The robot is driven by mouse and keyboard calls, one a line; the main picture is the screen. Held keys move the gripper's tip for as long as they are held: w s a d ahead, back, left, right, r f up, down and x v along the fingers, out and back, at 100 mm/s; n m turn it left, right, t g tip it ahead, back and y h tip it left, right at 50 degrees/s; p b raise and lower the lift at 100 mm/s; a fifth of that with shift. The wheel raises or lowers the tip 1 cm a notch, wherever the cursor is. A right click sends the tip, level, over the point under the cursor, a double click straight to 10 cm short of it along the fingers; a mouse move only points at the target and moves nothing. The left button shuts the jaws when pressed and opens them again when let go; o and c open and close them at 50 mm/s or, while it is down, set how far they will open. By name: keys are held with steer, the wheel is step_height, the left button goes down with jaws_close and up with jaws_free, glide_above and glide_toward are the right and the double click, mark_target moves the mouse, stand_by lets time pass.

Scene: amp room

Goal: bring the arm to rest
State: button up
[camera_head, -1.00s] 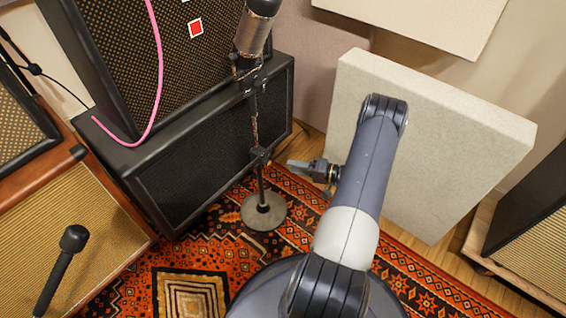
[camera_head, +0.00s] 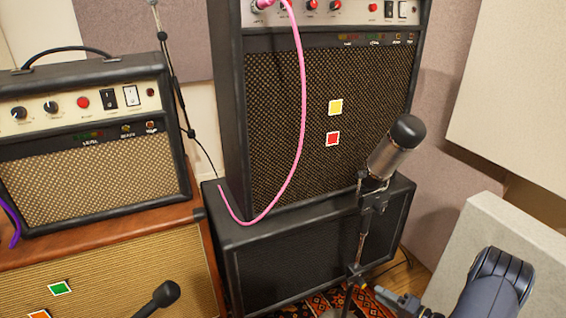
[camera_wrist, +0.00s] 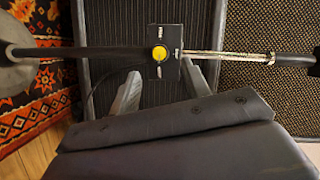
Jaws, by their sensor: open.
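My arm (camera_head: 493,285) shows at the lower right of the head view, bent at a dark joint in front of a pale panel. My gripper (camera_head: 400,302) is partly cut off at the bottom edge, just right of the microphone stand (camera_head: 362,235). In the wrist view, my gripper (camera_wrist: 160,72) has its two grey fingers spread apart, with nothing held between them. A black block with a yellow knob (camera_wrist: 159,54) on the stand's pole appears between and beyond the fingertips. I cannot tell the exact gap.
A silver and black microphone (camera_head: 395,147) tops the stand. A tall black amp (camera_head: 300,125) stands on a black cabinet (camera_head: 285,265) behind it. A smaller amp (camera_head: 90,150) is at left. A black microphone (camera_head: 160,297) is low left. The pale panel (camera_head: 480,232) is close to my arm.

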mark_target(365, 286)
steer(key=b+x, duration=0.1)
steer(key=x, duration=0.4)
steer(key=shift+w+a, duration=0.2)
steer(key=shift+d, duration=0.1)
